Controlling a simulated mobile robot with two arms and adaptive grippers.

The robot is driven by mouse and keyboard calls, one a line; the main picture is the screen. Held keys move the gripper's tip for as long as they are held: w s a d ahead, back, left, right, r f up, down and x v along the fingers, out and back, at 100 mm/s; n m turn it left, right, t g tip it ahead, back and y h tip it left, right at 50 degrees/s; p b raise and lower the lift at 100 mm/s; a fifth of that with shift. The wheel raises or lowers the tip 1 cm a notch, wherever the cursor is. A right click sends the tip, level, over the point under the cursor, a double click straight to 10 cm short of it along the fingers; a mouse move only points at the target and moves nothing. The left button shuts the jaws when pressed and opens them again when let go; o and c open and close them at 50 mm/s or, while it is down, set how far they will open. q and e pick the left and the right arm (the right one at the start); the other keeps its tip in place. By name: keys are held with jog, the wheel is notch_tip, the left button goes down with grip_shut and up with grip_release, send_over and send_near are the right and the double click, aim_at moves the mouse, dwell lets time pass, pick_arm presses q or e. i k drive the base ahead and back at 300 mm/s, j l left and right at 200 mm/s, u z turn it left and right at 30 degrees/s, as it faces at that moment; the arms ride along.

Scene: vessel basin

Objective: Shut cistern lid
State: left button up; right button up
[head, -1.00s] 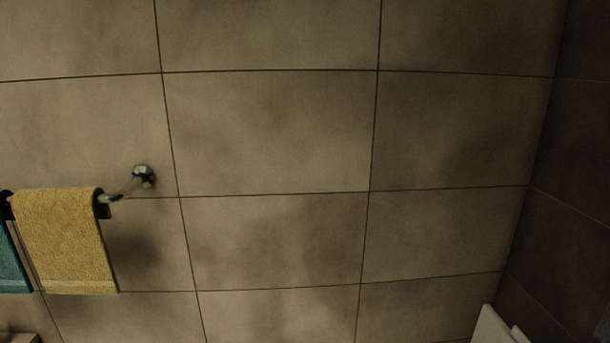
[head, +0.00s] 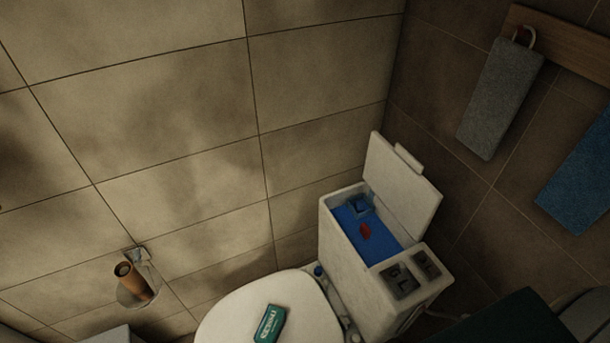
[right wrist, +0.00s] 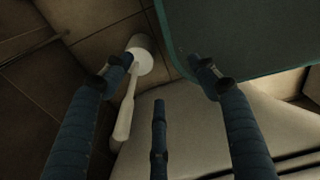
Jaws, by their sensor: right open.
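The cistern (head: 342,259) is a white tank behind the toilet in the head view. Its white lid (head: 400,185) stands up, tilted back toward the dark wall. Blue water (head: 352,225) and a small red part (head: 366,231) show inside the open tank. My right gripper (right wrist: 165,75) is in the right wrist view, its blue fingers spread and nothing between them. A white brush-like object (right wrist: 138,62) shows beyond its left finger. Neither gripper shows in the head view, so the right gripper's distance from the lid cannot be told.
A green packet (head: 269,324) lies on the closed toilet seat cover (head: 225,318). A control panel with dark buttons (head: 412,276) sits at the tank's right end. Grey (head: 499,100) and blue (head: 582,175) towels hang on the right wall. A greenish panel (right wrist: 240,35) is close to the right gripper.

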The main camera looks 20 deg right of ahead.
aim_at(395, 175)
jog(key=z, duration=1.3)
jog(key=j+u, duration=0.1)
